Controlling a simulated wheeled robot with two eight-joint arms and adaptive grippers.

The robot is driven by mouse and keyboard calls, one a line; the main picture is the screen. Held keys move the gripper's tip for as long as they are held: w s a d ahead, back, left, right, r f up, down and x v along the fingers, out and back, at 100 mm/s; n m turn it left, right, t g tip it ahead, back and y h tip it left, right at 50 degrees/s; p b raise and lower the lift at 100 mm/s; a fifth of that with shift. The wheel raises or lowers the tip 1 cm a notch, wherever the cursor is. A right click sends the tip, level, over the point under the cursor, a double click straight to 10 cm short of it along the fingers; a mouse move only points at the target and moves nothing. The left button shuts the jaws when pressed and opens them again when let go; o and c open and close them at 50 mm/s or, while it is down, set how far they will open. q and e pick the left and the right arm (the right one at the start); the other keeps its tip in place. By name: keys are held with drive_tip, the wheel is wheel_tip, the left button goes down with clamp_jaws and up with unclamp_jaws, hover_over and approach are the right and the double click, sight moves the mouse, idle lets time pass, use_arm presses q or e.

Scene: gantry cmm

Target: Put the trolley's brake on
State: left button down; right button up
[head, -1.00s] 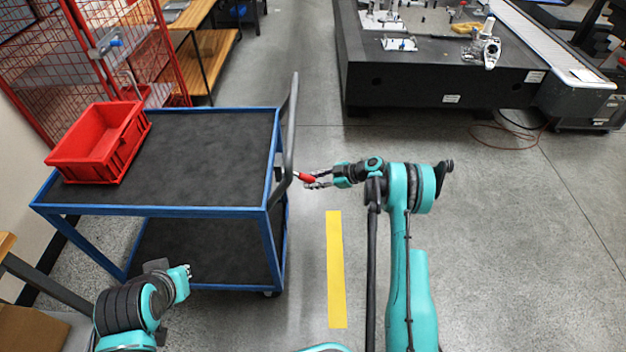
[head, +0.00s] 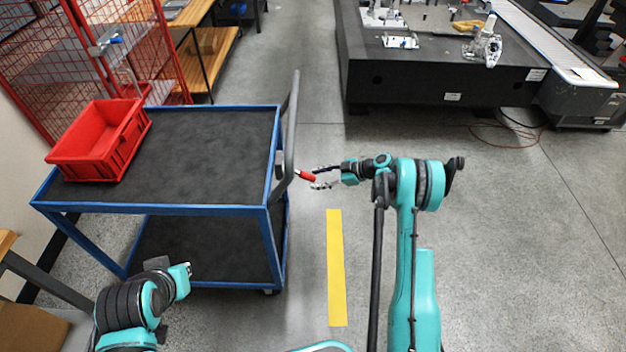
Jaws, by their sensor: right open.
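The blue trolley (head: 279,180) with two dark shelves stands at the left. Its grey push handle (head: 292,130) rises at the right end. A red-gripped brake lever (head: 306,175) sticks out to the right from beside the handle, tilted slightly down. My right gripper (head: 318,178) is open, just right of the red grip, with its fingertips at the grip's end. I cannot tell whether they touch it. My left gripper (head: 188,270) is low at the left, in front of the trolley, small and partly turned away; its jaws are unclear.
A red crate (head: 100,140) sits on the trolley's top shelf. A red mesh cage (head: 95,60) stands behind it. A large dark measuring table (head: 440,80) fills the back right. A yellow floor strip (head: 337,265) lies right of the trolley.

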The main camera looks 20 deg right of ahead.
drive_tip(key=v, duration=0.9)
drive_tip(key=shift+d, duration=0.1)
idle(0.3)
drive_tip(key=s+a+r+m+g+h, duration=0.1)
drive_tip(key=s+a+r+m+h, duration=0.35)
drive_tip(key=r, duration=0.45)
drive_tip(key=s+a+r+m+h, duration=0.1)
drive_tip(key=s+a+r+m, duration=0.3)
drive_tip(key=s+a+r, duration=0.4)
drive_tip(key=s+r+m+t+h, duration=0.2)
drive_tip(key=s+m+h, duration=0.3)
drive_tip(key=s, duration=1.4)
drive_tip(key=shift+s+d+m, duration=0.2)
drive_tip(key=shift+s+m, duration=0.1)
drive_tip(key=shift+m, duration=0.35)
